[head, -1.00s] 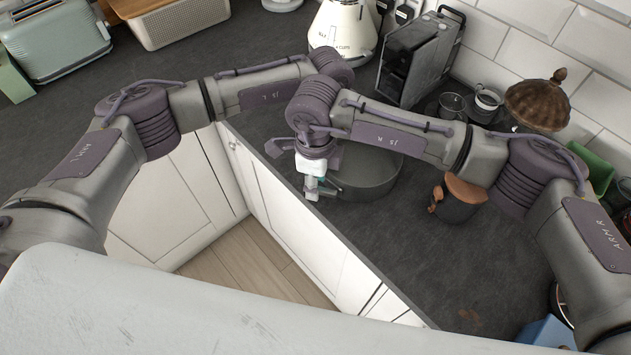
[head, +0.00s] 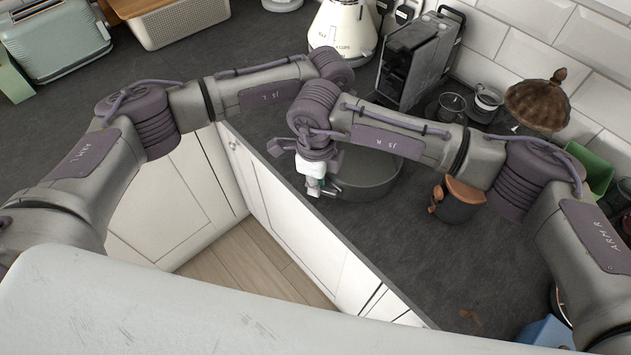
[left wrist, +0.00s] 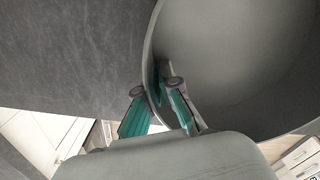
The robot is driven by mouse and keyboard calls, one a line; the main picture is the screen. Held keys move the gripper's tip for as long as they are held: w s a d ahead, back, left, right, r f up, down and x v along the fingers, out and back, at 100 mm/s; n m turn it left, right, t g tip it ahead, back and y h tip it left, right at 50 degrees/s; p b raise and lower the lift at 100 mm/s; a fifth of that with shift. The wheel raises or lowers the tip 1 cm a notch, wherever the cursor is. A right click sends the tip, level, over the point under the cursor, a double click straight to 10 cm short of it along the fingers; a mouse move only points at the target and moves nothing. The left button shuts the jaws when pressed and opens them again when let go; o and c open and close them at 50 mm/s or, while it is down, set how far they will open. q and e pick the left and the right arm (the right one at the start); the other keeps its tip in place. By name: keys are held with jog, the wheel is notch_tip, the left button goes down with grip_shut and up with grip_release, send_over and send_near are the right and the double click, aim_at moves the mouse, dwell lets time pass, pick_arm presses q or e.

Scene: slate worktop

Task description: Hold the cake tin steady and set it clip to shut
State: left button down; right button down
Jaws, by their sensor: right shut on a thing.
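The cake tin (head: 368,178) is a round dark grey tin standing on the slate worktop near its front edge, partly behind my right arm. In the left wrist view, its curved wall (left wrist: 235,100) fills the upper right. My left gripper (left wrist: 156,87) has one teal-backed finger on each side of this wall, shut on it; it is hidden in the head view. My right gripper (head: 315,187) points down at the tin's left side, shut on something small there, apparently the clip.
A dark mug with a brown top (head: 457,200) stands right of the tin. Behind are a white kettle (head: 343,27), a coffee machine (head: 415,60), glass jars and a brown ribbed dome (head: 537,100). The worktop's front edge runs close by the tin. The front right worktop is mostly clear.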

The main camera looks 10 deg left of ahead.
jog(key=shift+w+d+m, duration=0.1)
jog(key=shift+w+m, duration=0.3)
jog(key=shift+m, duration=0.6)
jog(key=c, duration=1.2)
grip_release()
